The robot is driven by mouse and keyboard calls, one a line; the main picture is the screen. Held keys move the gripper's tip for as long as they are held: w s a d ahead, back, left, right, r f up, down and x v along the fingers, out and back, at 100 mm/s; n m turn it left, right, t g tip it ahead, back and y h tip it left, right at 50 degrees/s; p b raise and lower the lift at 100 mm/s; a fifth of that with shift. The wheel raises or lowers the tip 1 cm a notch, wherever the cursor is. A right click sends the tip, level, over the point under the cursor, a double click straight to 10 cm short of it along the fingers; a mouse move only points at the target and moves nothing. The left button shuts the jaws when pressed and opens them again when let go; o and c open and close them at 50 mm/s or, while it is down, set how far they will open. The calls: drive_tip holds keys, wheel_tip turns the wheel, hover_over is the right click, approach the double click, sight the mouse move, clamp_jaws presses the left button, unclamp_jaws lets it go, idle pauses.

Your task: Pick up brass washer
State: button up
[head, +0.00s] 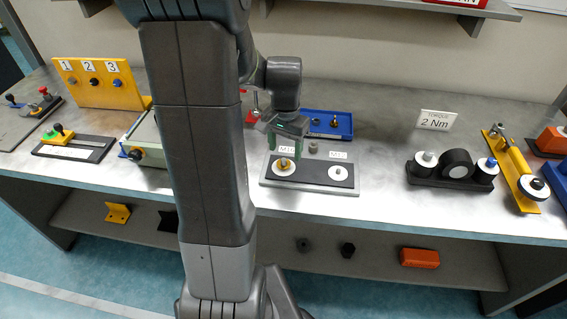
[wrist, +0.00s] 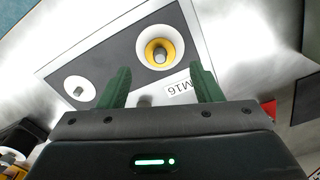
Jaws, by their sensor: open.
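The brass washer (head: 283,169) is a yellow ring around an upright grey bolt on a white disc, at the left of the plate marked M16. In the wrist view the washer (wrist: 147,48) lies flat around the bolt (wrist: 160,56), ahead of and between the fingertips. My gripper (head: 285,152) points down above the back left of the plate, open and empty. Its green fingers also show in the wrist view (wrist: 160,75), apart from the washer.
The grey-edged plate (head: 310,187) also bears a smaller white disc (head: 338,173) on the right. A grey knob (head: 313,148) stands behind it, near a blue tray (head: 340,134). Black holders (head: 424,176) stand to the right, with clear bench between.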

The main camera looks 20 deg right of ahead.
drive_tip(key=shift+a+f, duration=0.1)
drive_tip(key=shift+f, duration=1.5)
drive_tip(key=shift+f, duration=0.25)
drive_tip(key=c, duration=1.1)
